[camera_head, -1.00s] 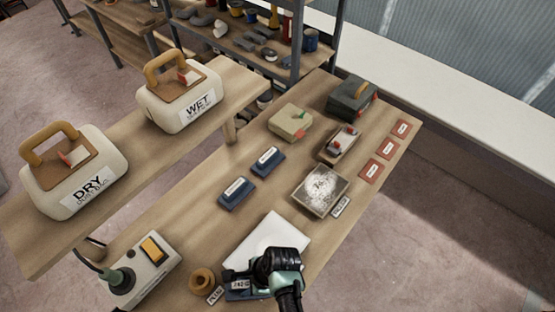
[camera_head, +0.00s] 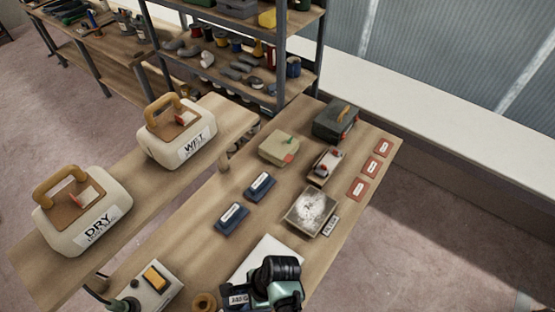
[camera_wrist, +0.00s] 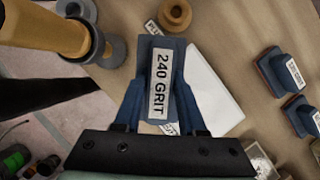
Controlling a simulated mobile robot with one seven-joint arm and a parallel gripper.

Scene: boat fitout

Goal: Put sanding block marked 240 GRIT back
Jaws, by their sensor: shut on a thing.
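The blue sanding block marked 240 GRIT (camera_wrist: 160,72) sits between the jaws of my gripper (camera_wrist: 160,125), which is shut on it in the wrist view. Its white label faces up toward the wrist camera. In the head view my gripper (camera_head: 262,290) is at the bottom edge, over the near part of the bench, and the block's label (camera_head: 238,299) shows at its left. Two other blue sanding blocks (camera_head: 232,218) (camera_head: 260,185) lie mid-bench; their labels are too small to read.
A white sheet (camera_head: 262,255) lies beside my gripper. A dusty square tray (camera_head: 311,212), a beige box (camera_head: 279,148), a dark case (camera_head: 336,118) and several red cards (camera_head: 358,189) are farther along. WET (camera_head: 178,130) and DRY (camera_head: 85,212) containers stand left on a raised shelf.

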